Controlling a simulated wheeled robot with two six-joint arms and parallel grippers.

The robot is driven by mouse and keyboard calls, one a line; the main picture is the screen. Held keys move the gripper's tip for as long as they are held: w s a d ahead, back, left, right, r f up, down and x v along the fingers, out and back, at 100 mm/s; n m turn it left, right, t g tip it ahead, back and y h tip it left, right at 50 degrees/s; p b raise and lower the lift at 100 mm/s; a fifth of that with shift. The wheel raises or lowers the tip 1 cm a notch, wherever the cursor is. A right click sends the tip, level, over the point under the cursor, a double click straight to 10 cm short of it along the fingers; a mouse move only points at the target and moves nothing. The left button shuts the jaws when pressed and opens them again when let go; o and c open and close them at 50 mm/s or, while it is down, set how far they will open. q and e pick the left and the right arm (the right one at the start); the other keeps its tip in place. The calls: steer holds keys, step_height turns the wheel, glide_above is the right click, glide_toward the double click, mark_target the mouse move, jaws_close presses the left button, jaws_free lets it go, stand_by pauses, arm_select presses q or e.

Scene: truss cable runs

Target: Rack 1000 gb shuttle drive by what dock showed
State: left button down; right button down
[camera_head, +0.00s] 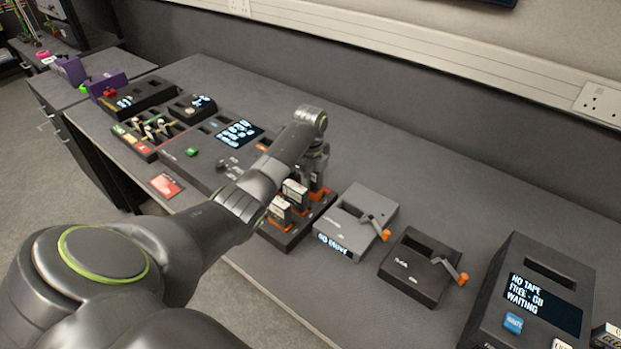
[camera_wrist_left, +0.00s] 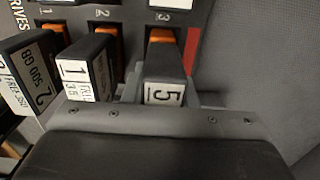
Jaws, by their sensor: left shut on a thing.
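My left gripper (camera_head: 317,182) is shut on a dark drive (camera_wrist_left: 163,72) whose white label reads 5. The held drive is in line with slot 3 of the drives rack (camera_head: 322,204); I cannot tell whether it is seated there. The drive labelled 2, 500 GB (camera_wrist_left: 33,70) stands in line with slot 1, and the drive labelled 1 (camera_wrist_left: 88,65) in line with slot 2. The grey dock (camera_head: 372,196) beside the rack has an orange-tipped lever, and its display reads "NO DRIVE". My right gripper is not in view.
A black dock (camera_head: 398,279) with an orange-tipped lever stands right of the grey one. Farther right, a tape unit (camera_head: 500,280) shows "NO TAPE". A wide console (camera_head: 205,165) and a red card (camera_head: 166,185) are left. The bench behind the docks is clear.

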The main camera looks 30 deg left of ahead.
arm_select(q)
steer(key=shift+f, duration=0.95)
stand_by(0.5)
steer(key=c, duration=1.1)
jaws_free()
steer(key=shift+o, duration=0.5)
steer(key=shift+o, duration=1.2)
step_height(320, 180, up, 8)
steer(key=p, duration=0.8)
steer(key=shift+f, duration=0.2)
